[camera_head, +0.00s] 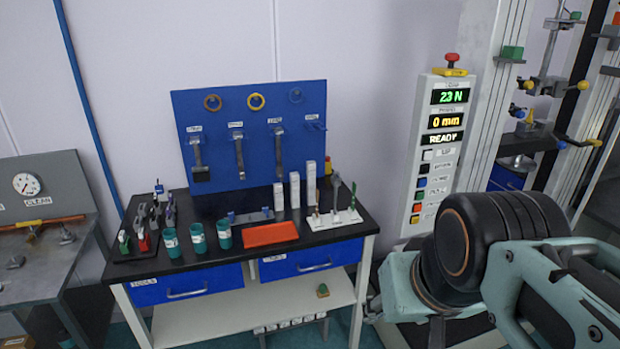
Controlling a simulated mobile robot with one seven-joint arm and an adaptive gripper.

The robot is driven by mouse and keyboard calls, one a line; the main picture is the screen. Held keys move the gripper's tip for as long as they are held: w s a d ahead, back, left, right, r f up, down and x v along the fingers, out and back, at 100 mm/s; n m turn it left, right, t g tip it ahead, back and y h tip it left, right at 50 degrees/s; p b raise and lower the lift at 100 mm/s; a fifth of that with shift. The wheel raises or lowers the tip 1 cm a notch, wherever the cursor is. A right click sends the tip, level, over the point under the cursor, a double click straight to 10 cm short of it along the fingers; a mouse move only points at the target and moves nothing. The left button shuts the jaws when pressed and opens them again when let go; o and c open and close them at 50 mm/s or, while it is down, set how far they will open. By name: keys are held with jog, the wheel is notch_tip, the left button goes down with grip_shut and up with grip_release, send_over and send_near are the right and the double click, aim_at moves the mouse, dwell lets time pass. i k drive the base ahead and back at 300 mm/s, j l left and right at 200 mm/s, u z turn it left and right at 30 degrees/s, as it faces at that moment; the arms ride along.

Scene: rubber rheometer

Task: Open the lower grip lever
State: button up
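The testing machine stands at the far right. Its upper grip (546,86) hangs from a rod and has yellow-ended handles at its sides. Below it is the lower grip (528,129), with small yellow and blue knobs. A yellow-ended lever (563,144) sticks out to its right. The grips are small in view, so I cannot tell whether the lower lever is open or shut. My arm's black joint and teal links fill the lower right. My gripper's fingers do not show.
A control panel (435,150) beside the machine reads 23 N, 0 mm and READY, with a red button (452,59) on top. A workbench (345,232) holds green cups, an orange tray (270,234) and tools. A blue tool board (257,150) stands behind it.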

aim_at(561, 145)
jog(key=z, duration=1.4)
jog(key=i+j+z, duration=0.35)
jog(key=i+j, duration=0.9)
jog(key=i, duration=0.15)
